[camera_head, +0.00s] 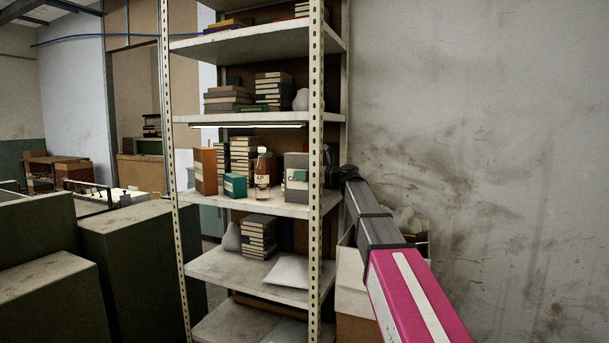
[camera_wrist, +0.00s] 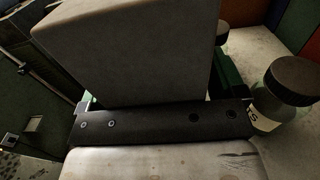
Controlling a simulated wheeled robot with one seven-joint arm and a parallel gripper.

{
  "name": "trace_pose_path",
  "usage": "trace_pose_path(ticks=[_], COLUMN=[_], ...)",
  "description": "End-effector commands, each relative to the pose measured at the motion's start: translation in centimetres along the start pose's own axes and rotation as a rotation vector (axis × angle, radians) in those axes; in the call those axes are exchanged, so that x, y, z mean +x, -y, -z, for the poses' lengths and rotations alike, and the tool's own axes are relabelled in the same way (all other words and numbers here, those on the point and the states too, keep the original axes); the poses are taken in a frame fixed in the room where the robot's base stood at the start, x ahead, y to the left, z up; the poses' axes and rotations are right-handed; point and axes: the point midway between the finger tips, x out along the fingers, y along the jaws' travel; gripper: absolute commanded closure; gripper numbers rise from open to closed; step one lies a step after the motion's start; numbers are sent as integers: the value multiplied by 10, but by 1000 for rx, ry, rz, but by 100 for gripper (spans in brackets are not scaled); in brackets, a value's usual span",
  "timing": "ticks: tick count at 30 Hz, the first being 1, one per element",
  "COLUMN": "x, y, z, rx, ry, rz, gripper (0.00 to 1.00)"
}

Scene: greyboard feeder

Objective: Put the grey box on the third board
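The grey box (camera_head: 297,163) shows at the right end of the shelf's third board (camera_head: 240,200), partly behind the front post. In the wrist view the box (camera_wrist: 130,50) is large and dark, between my gripper's green-edged fingers. My gripper (camera_wrist: 150,98) appears shut on it. In the head view the arm comes in from the right and the gripper is mostly hidden by the post and box. I cannot tell whether the box's underside touches the board.
An amber bottle with a dark cap (camera_head: 262,172) stands just left of the box; a capped bottle (camera_wrist: 288,92) is close in the wrist view. A teal box (camera_head: 235,185) and an orange box (camera_head: 205,170) stand further left. The perforated front post (camera_head: 316,110) is close to my arm.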

Motion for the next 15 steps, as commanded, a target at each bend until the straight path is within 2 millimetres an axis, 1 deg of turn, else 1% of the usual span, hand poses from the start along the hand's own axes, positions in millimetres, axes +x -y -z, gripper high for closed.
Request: trace_pose_path(ticks=[8, 11, 15], x=[0, -9, -32], y=[0, 0, -1], z=[-2, -2, -2], rx=[0, 0, 0], ry=[0, 0, 0], rz=[0, 2, 2], gripper=[11, 11, 11])
